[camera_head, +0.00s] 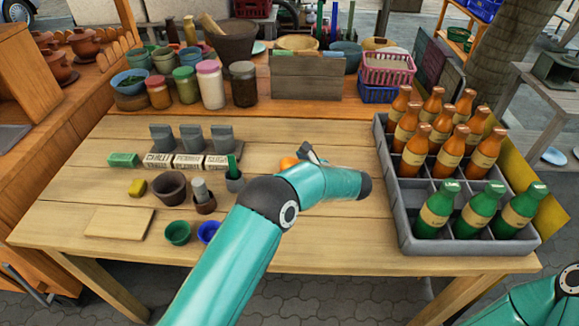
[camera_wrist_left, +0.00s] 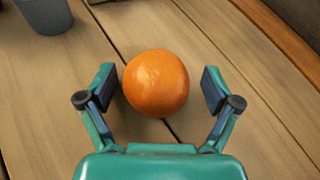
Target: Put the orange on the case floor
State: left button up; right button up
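The orange (camera_wrist_left: 155,84) lies on the plank table and shows whole in the left wrist view. In the head view only part of the orange (camera_head: 288,162) shows beside my left gripper (camera_head: 306,153), and the wrist covers the rest. In the left wrist view the left gripper (camera_wrist_left: 157,82) is open, with one finger on each side of the orange. A gap shows between the orange and each finger. The grey case (camera_head: 397,210) stands at the table's right, divided into compartments. Brown bottles (camera_head: 416,150) stand in its back part, green bottles (camera_head: 475,212) in its front row.
Bare table shows between the orange and the case. Small pots (camera_head: 169,188), grey blocks (camera_head: 192,138) and a white label row (camera_head: 188,161) stand left of the orange. A wooden box (camera_head: 306,78) and a pink basket (camera_head: 388,70) stand behind. A grey cup (camera_wrist_left: 45,14) is near the gripper.

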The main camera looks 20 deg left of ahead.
pick_arm(q)
jog(key=shift+a, duration=0.1)
jog(key=shift+c, duration=0.3)
jog(key=c, duration=1.2)
jog(key=shift+c, duration=0.2)
